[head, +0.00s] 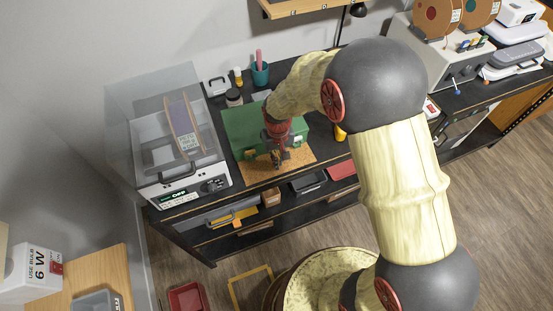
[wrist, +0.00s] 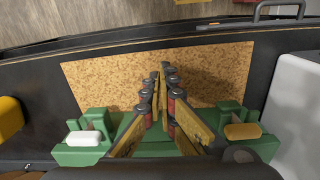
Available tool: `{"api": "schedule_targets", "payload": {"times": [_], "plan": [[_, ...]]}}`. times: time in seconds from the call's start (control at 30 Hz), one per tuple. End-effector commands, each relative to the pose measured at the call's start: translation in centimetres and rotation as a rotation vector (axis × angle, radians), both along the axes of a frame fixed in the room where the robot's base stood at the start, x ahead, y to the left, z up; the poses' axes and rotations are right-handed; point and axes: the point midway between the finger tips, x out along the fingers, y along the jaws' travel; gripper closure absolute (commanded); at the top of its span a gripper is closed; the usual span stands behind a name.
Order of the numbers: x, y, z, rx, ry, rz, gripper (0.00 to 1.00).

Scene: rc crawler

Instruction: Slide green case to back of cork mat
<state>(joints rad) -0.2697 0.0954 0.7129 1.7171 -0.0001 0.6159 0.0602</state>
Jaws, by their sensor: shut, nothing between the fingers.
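The green case (head: 240,122) stands at the rear of the cork mat (head: 262,175) on the black bench, and bare cork shows in front of it. In the wrist view, the case (wrist: 75,155) fills the lower edge, with two latches, one white and one yellow. The bare cork mat (wrist: 100,75) spreads above it. My gripper (head: 277,164) is shut and empty, pointing down at the front side of the case. In the wrist view its fingertips (wrist: 161,70) meet over the cork. I cannot tell whether the fingers touch the case. My arm hides the case's right part.
A clear-lidded dryer box (head: 180,187) stands close left of the mat. A teal cup (head: 260,74) and small jars (head: 234,98) stand behind the case. A yellow object (head: 340,133) is to the right. A shelf with trays (head: 308,182) lies below the bench.

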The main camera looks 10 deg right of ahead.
Motion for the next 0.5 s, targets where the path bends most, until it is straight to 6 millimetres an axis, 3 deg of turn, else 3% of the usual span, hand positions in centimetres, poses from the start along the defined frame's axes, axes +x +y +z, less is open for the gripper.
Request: {"api": "schedule_targets", "payload": {"times": [0.5], "plan": [[0.0,0.0,8.2,0.001,-0.003,-0.001,1.0]]}}
